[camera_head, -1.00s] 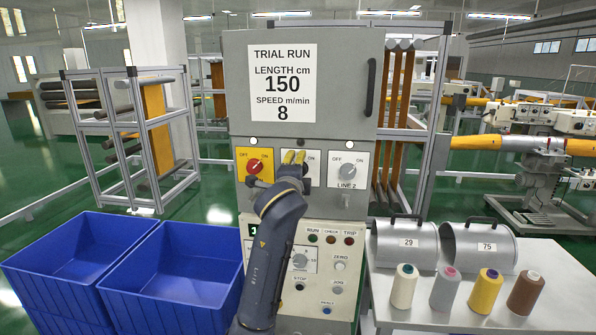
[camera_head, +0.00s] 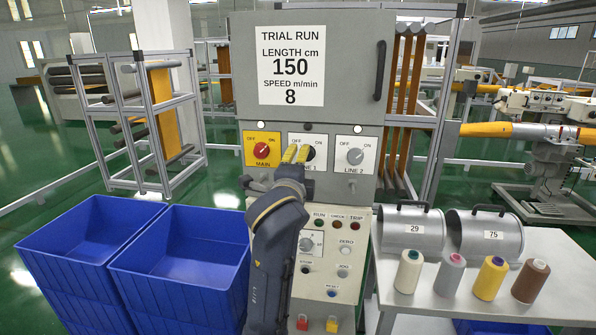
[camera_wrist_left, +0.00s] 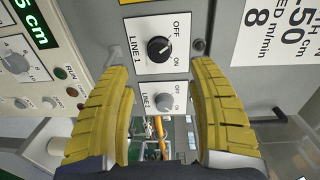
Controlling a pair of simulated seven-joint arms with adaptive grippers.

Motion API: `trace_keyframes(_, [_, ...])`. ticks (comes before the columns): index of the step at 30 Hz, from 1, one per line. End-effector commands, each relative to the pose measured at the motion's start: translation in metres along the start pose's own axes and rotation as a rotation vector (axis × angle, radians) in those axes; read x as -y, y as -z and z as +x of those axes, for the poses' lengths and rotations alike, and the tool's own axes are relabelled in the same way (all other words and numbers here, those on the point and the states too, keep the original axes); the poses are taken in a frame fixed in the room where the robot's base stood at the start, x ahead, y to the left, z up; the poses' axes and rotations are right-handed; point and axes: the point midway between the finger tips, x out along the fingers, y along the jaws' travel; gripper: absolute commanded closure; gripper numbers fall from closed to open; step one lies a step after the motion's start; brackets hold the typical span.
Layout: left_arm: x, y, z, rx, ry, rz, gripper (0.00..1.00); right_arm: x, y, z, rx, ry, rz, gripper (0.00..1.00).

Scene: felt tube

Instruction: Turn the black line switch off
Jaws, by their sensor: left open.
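The black line switch (camera_head: 309,153) is a round black knob on a white LINE 1 plate on the grey cabinet, with OFF at left and ON at right. My left gripper (camera_head: 295,154) is in front of it, and its yellow fingertips cover part of the plate. In the left wrist view the black knob (camera_wrist_left: 158,48) shows beyond and between the spread, empty fingers of my left gripper (camera_wrist_left: 163,70). The fingers appear apart from the knob. I cannot tell for sure which way its pointer faces. My right gripper is not in view.
The red MAIN knob (camera_head: 262,150) is to the left and the grey LINE 2 knob (camera_head: 355,156) to the right. Buttons and lamps fill the sloped panel (camera_head: 345,225) below. Blue bins (camera_head: 185,260) stand left; a table (camera_head: 565,265) with spools stands right.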

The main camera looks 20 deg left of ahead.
Motion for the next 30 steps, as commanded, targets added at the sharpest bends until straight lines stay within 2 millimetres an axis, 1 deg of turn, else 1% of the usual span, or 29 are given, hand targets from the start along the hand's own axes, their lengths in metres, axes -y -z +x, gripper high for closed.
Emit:
trace_keyframes(3, [0.000, 0.000, -0.013, -0.001, 0.001, -0.001, 0.41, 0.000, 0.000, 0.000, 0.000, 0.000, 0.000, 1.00])
trace_keyframes(7, [0.000, 0.000, -0.020, -0.001, 0.000, -0.001, 0.41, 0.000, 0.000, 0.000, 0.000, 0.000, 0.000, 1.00])
trace_keyframes(11, [0.000, 0.000, -0.023, 0.000, 0.000, 0.000, 0.41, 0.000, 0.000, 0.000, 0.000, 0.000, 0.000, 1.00])
trace_keyframes(20, [0.001, 0.000, -0.023, 0.000, 0.001, 0.000, 0.41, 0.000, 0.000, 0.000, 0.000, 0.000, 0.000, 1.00])
trace_keyframes(22, [0.006, -0.001, -0.023, 0.002, 0.010, 0.001, 0.41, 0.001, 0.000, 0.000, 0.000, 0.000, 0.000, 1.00])
trace_keyframes(25, [0.019, -0.008, -0.022, 0.015, 0.041, 0.034, 0.41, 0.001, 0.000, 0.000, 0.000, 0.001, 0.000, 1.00])
trace_keyframes(27, [0.034, -0.010, -0.024, 0.019, 0.078, 0.083, 0.41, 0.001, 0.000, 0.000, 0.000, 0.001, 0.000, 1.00])
trace_keyframes(30, [0.055, -0.006, -0.031, 0.010, 0.140, 0.188, 0.41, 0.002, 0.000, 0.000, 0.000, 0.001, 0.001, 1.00])
